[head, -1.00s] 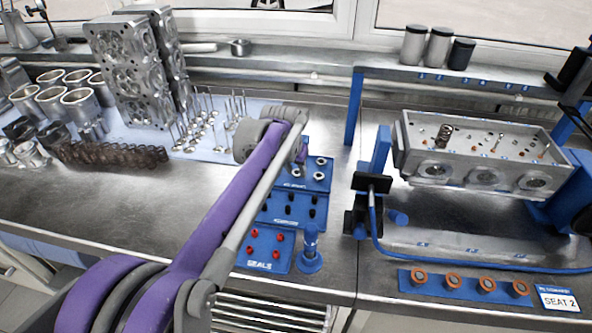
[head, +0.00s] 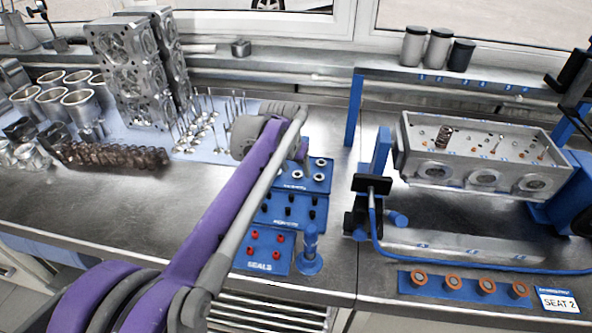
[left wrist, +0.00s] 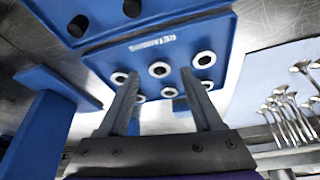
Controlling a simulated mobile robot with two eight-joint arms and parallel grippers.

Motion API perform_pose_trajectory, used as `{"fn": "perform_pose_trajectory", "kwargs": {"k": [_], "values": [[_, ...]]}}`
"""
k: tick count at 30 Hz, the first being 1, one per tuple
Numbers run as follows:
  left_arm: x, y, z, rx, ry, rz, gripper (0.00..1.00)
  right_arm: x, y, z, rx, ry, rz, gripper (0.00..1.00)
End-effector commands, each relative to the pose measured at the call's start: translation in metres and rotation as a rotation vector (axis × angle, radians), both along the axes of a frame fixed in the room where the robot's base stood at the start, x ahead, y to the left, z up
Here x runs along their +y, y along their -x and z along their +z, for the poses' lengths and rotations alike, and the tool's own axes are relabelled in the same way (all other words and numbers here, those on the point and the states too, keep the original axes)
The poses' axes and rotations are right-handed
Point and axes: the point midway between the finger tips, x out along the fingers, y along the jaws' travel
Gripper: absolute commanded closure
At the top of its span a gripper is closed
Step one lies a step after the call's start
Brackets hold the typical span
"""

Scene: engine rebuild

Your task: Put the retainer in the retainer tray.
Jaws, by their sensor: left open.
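The blue retainer tray (head: 317,189) lies on the bench just right of my left forearm in the head view, with several pale ring-shaped retainers (head: 318,176) on it. In the left wrist view the tray (left wrist: 222,40) carries the word for retainers and several white-rimmed rings. One retainer (left wrist: 158,69) shows in the gap between the fingertips of my left gripper (left wrist: 160,76). The gripper is open and holds nothing that I can see. Whether the fingers touch the tray is unclear. In the head view the arm mostly hides the gripper. My right gripper is not in view.
Next to it are a blue tray with dark parts (head: 309,212) and a seals tray (head: 283,266) with red seals. A blue upright post tool (head: 310,250) stands beside them. The cylinder head (head: 415,175), bearing a spring (head: 444,137), sits right. Valves (left wrist: 290,105) stand nearby.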

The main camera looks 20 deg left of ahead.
Motion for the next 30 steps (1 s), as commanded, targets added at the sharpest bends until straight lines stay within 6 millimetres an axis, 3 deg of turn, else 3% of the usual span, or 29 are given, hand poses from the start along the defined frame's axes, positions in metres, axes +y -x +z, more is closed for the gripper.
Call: {"fn": "perform_pose_trajectory", "kwargs": {"k": [6,13,18,30], "values": [[-0.001,0.019,0.047,0.0,0.0,0.0,0.33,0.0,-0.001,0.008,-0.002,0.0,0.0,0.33],[-0.001,0.034,0.084,0.0,0.0,0.0,0.33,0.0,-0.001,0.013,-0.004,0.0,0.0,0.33],[-0.002,0.039,0.096,0.0,0.0,0.0,0.33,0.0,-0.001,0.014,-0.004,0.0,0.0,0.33],[-0.002,0.04,0.097,0.0,0.0,0.0,0.33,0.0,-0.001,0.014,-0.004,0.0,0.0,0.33]]}}
